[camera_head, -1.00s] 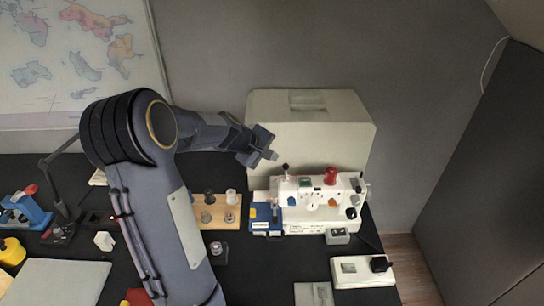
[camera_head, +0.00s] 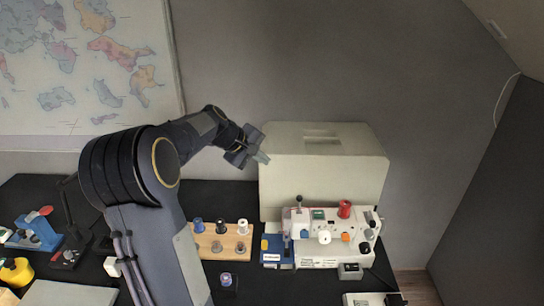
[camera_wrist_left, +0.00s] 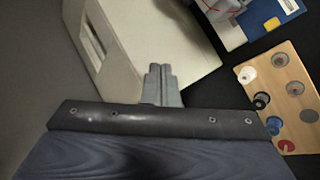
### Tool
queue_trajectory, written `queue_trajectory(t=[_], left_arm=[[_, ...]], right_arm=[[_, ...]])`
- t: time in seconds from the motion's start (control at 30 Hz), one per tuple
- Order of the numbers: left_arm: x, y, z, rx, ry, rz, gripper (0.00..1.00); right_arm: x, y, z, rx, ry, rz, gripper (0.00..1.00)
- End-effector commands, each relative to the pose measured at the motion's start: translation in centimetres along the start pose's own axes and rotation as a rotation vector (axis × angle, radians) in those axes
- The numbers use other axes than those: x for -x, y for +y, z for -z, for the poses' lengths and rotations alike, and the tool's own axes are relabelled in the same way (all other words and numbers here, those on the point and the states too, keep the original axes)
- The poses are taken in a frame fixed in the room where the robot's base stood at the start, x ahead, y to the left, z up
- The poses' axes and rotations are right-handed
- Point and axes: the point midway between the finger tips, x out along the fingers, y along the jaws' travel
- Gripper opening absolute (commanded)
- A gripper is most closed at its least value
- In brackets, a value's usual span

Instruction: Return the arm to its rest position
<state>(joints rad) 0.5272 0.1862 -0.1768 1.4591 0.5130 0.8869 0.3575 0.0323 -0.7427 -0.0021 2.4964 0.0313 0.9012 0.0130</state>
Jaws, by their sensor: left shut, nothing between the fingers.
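My left arm rises from the lower left of the head view and bends over to the right. Its gripper (camera_head: 262,157) is shut and empty, beside the upper left edge of a cream-coloured case (camera_head: 330,165). In the left wrist view the closed fingers (camera_wrist_left: 160,78) lie in front of the case's side (camera_wrist_left: 145,40); I cannot tell whether they touch it. My right gripper is in neither view.
A white sewing machine (camera_head: 325,238) stands before the case. A wooden spool board (camera_head: 225,243) lies left of it, also seen in the wrist view (camera_wrist_left: 283,85). A blue device (camera_head: 38,233) and yellow item (camera_head: 15,272) are at the left. Wall space above is clear.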

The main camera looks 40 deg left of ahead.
Motion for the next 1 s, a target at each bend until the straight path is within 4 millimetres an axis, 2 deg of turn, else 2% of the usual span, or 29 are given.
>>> queue_trajectory(t=[0.27,0.37,0.47,0.57,0.6,0.7,0.8,0.9,1.0], left_arm=[[0.0,0.0,-0.2,-0.004,-0.002,0.0,0.0],[0.7,0.2,-2.1,-0.045,-0.02,0.0,0.0],[2.2,0.1,-6.7,-0.153,-0.065,0.005,0.0],[4.4,-1.4,-13.4,-0.328,-0.127,0.015,0.0],[5.3,-2.4,-16.2,-0.41,-0.152,0.019,0.0],[7.2,-6.0,-22.6,-0.623,-0.209,0.031,0.0],[8.4,-10.2,-27.5,-0.824,-0.249,0.041,0.0],[8.9,-14.1,-30.7,-0.988,-0.272,0.051,0.0],[9.0,-16.8,-32.4,-1.095,-0.284,0.059,0.0]], right_arm=[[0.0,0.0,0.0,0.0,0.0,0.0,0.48],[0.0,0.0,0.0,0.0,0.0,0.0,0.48],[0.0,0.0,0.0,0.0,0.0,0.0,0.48],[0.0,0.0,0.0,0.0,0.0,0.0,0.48],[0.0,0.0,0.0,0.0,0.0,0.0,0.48],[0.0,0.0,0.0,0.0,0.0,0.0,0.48],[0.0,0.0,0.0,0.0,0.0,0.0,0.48],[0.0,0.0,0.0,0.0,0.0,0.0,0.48],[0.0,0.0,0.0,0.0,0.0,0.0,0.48]])
